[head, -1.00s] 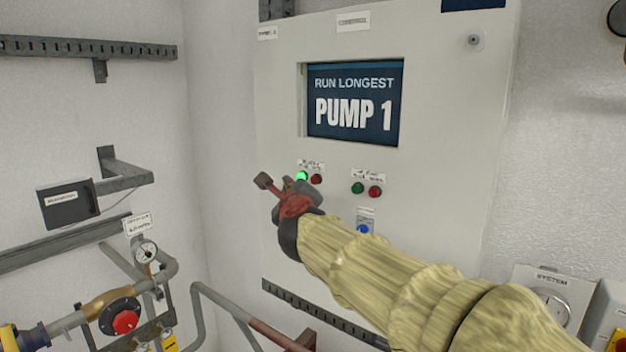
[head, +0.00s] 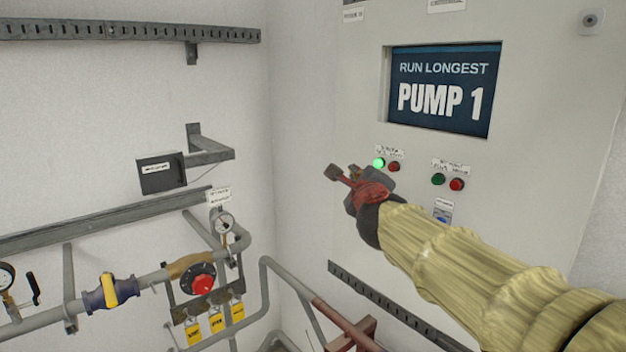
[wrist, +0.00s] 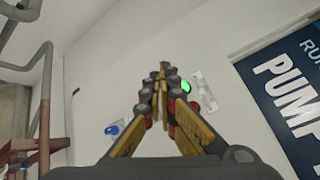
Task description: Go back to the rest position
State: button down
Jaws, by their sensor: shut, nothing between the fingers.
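My gripper (head: 345,178) is in front of the lower left of the control panel, just left of the lit green button. In the wrist view my gripper (wrist: 160,70) has its fingers together, with nothing between them. My arm reaches in from the lower right, in a yellowish sleeve. The gap between the fingertips and the panel is hard to judge.
The panel (head: 350,120) has a screen (head: 443,90) reading "RUN LONGEST PUMP 1", a lit green button (head: 379,162), a red button (head: 394,166) and a second green and red pair. Left are pipes, a red-black valve knob (head: 203,284), yellow tags and a gauge (head: 222,222).

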jog(key=s+a+f+n+g+y, duration=0.2)
jog(key=s+a+f+n+y, duration=0.15)
jog(key=a+f+n, duration=0.4)
jog(key=s+a+f+n+g+y+b, duration=0.1)
jog(key=s+f+n+g+y+b, duration=0.3)
jog(key=s+f+n, duration=0.8)
jog(key=s+d+f+n+g+h+b, duration=0.1)
jog(key=s+d+f+b, duration=0.3)
jog(key=s+f, duration=0.4)
jog(key=s+d+f+n+g+h+b, duration=0.2)
jog(key=s+f+b, duration=0.4)
jog(key=f, duration=0.5)
jog(key=s+d+f+n+g+h+b, duration=0.2)
jog(key=s+d+f+b, duration=0.3)
jog(key=s+f, duration=0.5)
jog(key=shift+d+f+h, duration=0.2)
jog(key=shift+d+h, duration=0.45)
